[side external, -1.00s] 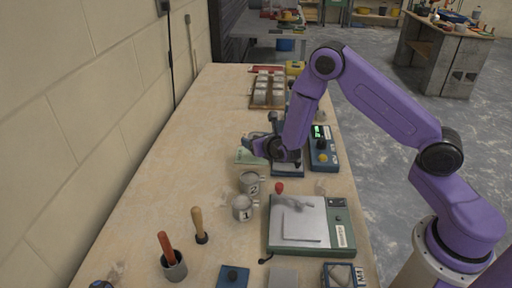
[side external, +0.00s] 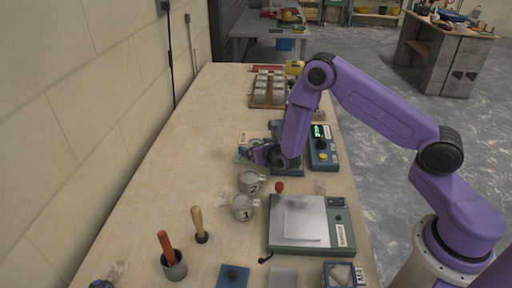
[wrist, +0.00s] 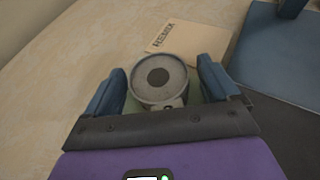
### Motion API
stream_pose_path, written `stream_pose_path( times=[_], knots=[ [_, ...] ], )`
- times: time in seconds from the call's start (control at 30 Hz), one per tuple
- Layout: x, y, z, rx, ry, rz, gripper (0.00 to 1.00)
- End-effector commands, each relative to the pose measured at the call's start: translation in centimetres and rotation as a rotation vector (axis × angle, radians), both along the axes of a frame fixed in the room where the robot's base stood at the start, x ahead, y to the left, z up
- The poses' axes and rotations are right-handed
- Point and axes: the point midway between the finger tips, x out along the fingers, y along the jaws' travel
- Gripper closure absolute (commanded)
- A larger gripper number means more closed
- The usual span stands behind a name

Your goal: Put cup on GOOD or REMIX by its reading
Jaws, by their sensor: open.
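My gripper (wrist: 160,88) is open, its two blue fingers standing either side of a grey cup (wrist: 158,76) with a round dark patch in its middle. A gap shows between the cup and each finger. Bits of a green card (wrist: 192,92) show around the cup's foot, and the cup appears to stand on it. A tan card (wrist: 190,38) with dark lettering, seemingly REMIX, lies just beyond.
Cups marked 2 (side external: 250,182) and 1 (side external: 242,207) stand nearby. A blue device with a lit green display (side external: 318,132) is right of my gripper. A green-framed flat plate device (side external: 308,225) is nearer the camera.

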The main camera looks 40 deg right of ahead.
Motion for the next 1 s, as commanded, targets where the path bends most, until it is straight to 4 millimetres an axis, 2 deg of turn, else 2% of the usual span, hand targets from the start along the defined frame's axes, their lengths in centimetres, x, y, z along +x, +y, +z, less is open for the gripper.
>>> stream_pose_path(
  times=[0.13,0.27,0.7,1.0],
  knots=[
    [0.0,0.0,0.3,0.000,-0.001,0.000,0.12],
    [-1.0,0.3,0.8,0.001,0.001,0.002,0.12],
    [-7.8,1.6,3.6,-0.001,0.001,0.003,0.12],
    [-10.6,2.1,4.8,0.000,-0.001,0.001,0.12]
  ],
)
